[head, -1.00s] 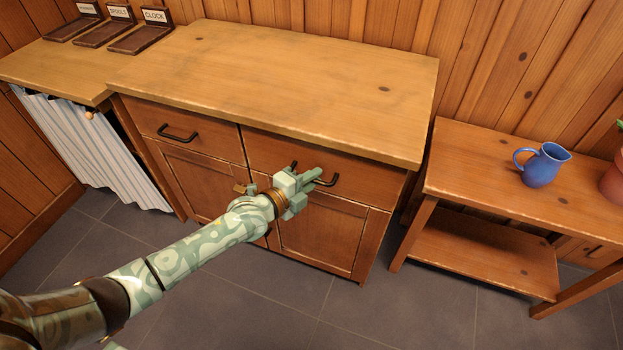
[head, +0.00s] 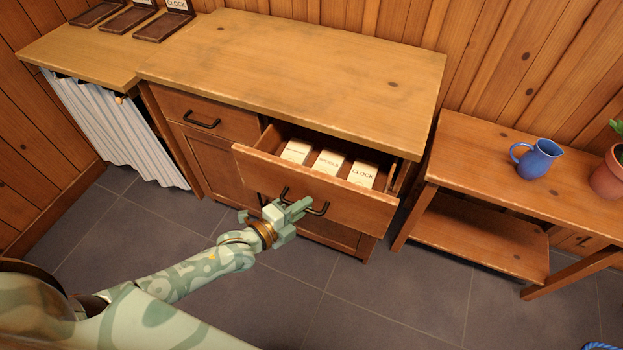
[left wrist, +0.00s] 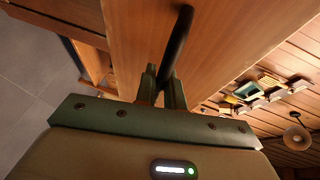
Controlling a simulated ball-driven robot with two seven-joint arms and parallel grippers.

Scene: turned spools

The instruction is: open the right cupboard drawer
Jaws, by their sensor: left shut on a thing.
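The right cupboard drawer (head: 340,203) is pulled out from the wooden cupboard (head: 300,65). Inside it lie pale labelled boxes; one (head: 362,173) reads CLOCK, and two more (head: 329,162) (head: 296,150) lie to its left. My left gripper (head: 300,207) is shut on the dark bar handle (head: 318,211) of this drawer. In the left wrist view the handle (left wrist: 178,45) runs down between the two fingers (left wrist: 165,90). The left drawer (head: 205,118) is closed. My right gripper is not in view.
A low wooden bench (head: 480,150) at the right holds a blue jug (head: 538,160) and a potted plant (head: 610,175). A counter with a striped curtain (head: 115,130) adjoins the cupboard's left. The grey tiled floor (head: 320,300) in front is clear.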

